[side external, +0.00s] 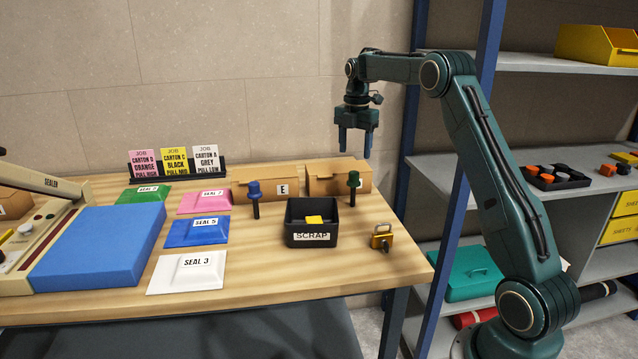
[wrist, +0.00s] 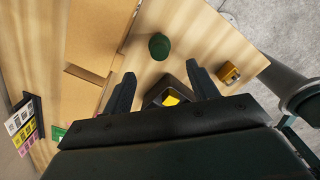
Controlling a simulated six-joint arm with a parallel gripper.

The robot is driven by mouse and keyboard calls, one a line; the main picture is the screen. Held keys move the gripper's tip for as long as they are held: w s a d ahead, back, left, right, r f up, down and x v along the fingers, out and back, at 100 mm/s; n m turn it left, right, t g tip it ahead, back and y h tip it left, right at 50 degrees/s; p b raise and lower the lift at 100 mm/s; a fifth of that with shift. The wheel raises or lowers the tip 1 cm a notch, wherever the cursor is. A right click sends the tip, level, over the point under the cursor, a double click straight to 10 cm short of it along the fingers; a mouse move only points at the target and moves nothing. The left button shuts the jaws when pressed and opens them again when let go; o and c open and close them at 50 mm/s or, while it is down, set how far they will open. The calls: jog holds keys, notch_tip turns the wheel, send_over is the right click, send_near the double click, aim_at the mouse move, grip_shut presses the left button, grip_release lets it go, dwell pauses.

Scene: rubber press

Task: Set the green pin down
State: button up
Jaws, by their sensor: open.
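The green pin (side external: 353,186) stands upright on the wooden table, right of the black scrap bin and in front of a cardboard carton. Its round green head also shows in the wrist view (wrist: 159,46), beyond my fingertips. My gripper (side external: 357,150) hangs above the back right of the table, pointing down, with its jaws apart and nothing between them. In the wrist view my two fingers (wrist: 160,78) are spread wide, and the pin's head is clear of both. A blue pin (side external: 254,197) stands upright left of the bin.
The scrap bin (side external: 312,236) holds a yellow piece. A yellow padlock (side external: 382,238) lies near the right edge. Cartons (side external: 338,181) stand behind. Coloured seal pads (side external: 197,232), a blue block (side external: 98,247) and job cards (side external: 175,161) fill the left. A blue shelf post (side external: 400,130) rises right of my gripper.

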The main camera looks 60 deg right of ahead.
jog(key=s+a+r+m+t, duration=0.1)
jog(key=s+a+r+m, duration=0.4)
jog(key=a, duration=0.5)
jog(key=s+a+r+m+t, duration=0.2)
jog(key=s+a+r+m, duration=0.3)
jog(key=a, duration=0.5)
jog(key=s+a+f+m+t, duration=0.1)
jog(key=s+a+m, duration=0.3)
jog(key=s, duration=0.5)
jog(key=s+a+f+m+t, duration=0.1)
jog(key=s+a+f+m, duration=0.2)
jog(key=s+a, duration=0.4)
jog(key=s+f, duration=0.1)
jog(key=s, duration=0.2)
jog(key=shift+s+a+m+t, duration=0.25)
jog(key=shift+s+m+t, duration=0.05)
jog(key=shift+m, duration=0.1)
